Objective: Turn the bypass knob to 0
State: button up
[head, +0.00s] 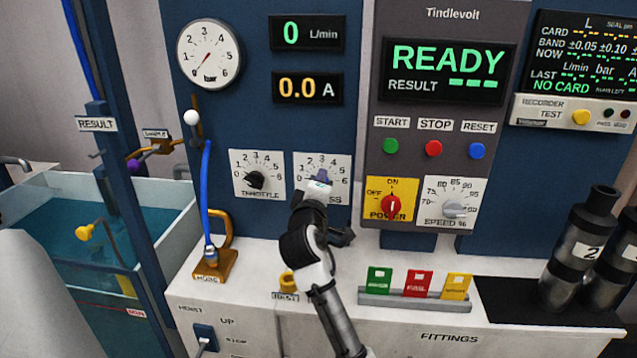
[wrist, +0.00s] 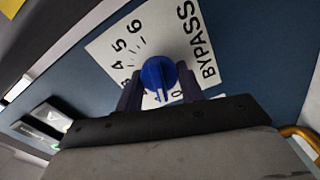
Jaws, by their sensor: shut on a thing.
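The blue bypass knob (wrist: 158,74) sits on its white dial plate (wrist: 120,48), which appears turned on its side in the wrist view. My gripper (wrist: 159,88) has one dark finger on each side of the knob and is shut on it. The knob's white pointer line faces down in the wrist view, toward the low end of the scale near the 0. Whether it lines up exactly with the 0 is unclear. In the head view my gripper (head: 319,187) covers most of the knob and part of the bypass plate (head: 338,163).
The throttle knob (head: 256,180) is just left of the bypass plate. The red power switch (head: 391,206) and speed knob (head: 453,210) are to the right. A blue hose (head: 206,190) hangs at left. Green, red and yellow cards (head: 418,283) stand in a rack below. The flow display (head: 291,33) reads 0.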

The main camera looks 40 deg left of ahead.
jog(key=shift+n+p, duration=0.35)
jog(key=shift+n, duration=1.25)
jog(key=o, duration=1)
jog(key=b+v, duration=0.3)
jog(key=v, duration=1)
jog(key=shift+s+d+f, duration=0.1)
jog(key=shift+s+d, duration=0.15)
jog(key=shift+s, duration=0.05)
